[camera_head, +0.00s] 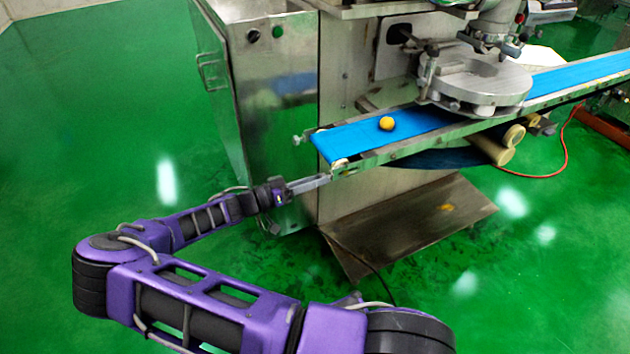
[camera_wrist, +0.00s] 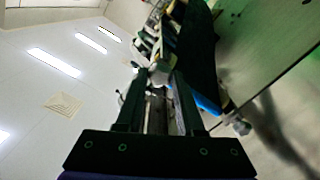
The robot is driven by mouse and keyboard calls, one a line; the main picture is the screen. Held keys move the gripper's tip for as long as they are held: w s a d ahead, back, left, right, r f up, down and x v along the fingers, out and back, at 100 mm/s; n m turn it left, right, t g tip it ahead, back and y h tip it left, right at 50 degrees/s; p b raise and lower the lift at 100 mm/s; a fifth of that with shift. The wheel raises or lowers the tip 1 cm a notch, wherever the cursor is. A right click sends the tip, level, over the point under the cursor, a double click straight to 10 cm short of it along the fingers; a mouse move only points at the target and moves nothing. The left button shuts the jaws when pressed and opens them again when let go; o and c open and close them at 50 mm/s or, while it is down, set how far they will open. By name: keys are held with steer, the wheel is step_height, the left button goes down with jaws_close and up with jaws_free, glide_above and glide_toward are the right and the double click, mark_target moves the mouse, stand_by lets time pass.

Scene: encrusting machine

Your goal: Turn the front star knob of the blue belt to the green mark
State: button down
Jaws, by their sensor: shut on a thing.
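The blue belt (camera_head: 350,137) runs from the near end of the machine to the upper right. My gripper (camera_head: 327,178) is at the belt's near front corner, its fingers level with the belt end. In the wrist view, my gripper's (camera_wrist: 160,78) two long fingers close on the pale front star knob (camera_wrist: 159,70) at their tips. Most of that knob is hidden by the fingers in the head view. The other star knob (camera_head: 298,140) sticks out at the belt's far corner and also shows in the wrist view (camera_wrist: 241,127). I cannot make out the green mark.
A yellow-orange ball (camera_head: 387,123) rests on the belt. A steel cabinet (camera_head: 272,110) stands behind my gripper and a low metal plate (camera_head: 410,225) lies below the belt. The green floor (camera_head: 120,130) to the left is clear.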

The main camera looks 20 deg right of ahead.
stand_by(0.3)
steer(key=c, duration=0.5)
jaws_free()
steer(key=a, duration=1.7)
steer(key=shift+s+a, duration=0.25)
steer(key=shift+s, duration=0.05)
